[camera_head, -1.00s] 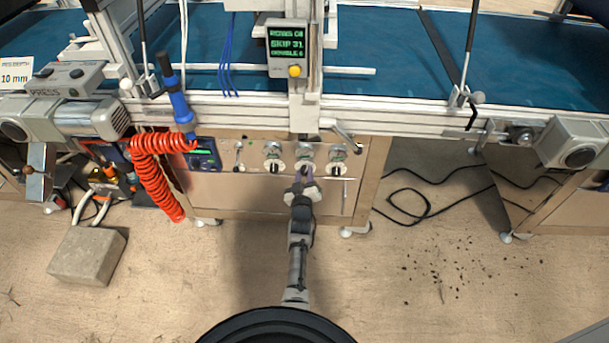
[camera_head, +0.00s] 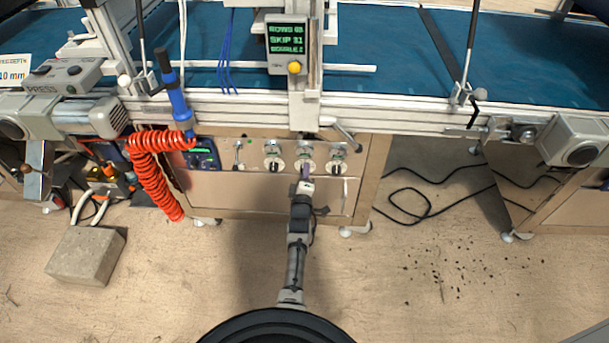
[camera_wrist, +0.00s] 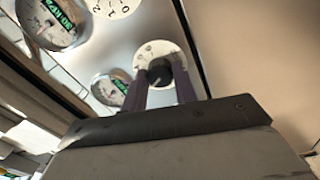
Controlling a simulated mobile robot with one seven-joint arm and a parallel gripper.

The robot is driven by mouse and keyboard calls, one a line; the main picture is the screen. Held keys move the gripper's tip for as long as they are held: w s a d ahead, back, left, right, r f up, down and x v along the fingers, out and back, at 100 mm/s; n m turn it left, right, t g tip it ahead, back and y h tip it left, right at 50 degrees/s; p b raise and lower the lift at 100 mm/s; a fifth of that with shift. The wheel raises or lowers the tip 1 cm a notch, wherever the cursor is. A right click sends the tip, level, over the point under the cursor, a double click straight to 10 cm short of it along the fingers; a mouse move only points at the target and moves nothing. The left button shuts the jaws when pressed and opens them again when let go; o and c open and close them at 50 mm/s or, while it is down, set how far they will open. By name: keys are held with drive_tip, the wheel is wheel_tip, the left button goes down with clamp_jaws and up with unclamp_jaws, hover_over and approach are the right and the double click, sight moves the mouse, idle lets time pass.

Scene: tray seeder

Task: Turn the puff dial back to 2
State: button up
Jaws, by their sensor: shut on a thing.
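Three round white dials with dark knobs sit in a row on the metal panel under the belt. My gripper (camera_head: 306,176) reaches up to the middle dial (camera_head: 305,165). In the wrist view its two purple-grey fingers (camera_wrist: 162,90) are shut on the dark knob (camera_wrist: 159,72) of this white dial (camera_wrist: 147,50). The fingers hide part of the dial face, and I cannot read its pointer or name. Another dial (camera_wrist: 112,5), with printed numbers, shows at the wrist view's top edge. The left dial (camera_head: 273,165) and right dial (camera_head: 337,166) stand free.
Gauges (camera_wrist: 55,20) with green labels sit beside the dials. A green-text display (camera_head: 289,38) hangs above; its small text is blurred. A coiled red hose (camera_head: 158,170) hangs left of the panel. A lever handle (camera_head: 346,136) juts out above the right dial.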

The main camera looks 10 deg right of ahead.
drive_tip(key=shift+n, duration=0.6)
drive_tip(key=o, duration=1)
drive_tip(key=shift+c, duration=0.2)
drive_tip(key=p+v, duration=0.8)
drive_tip(key=v, duration=0.6)
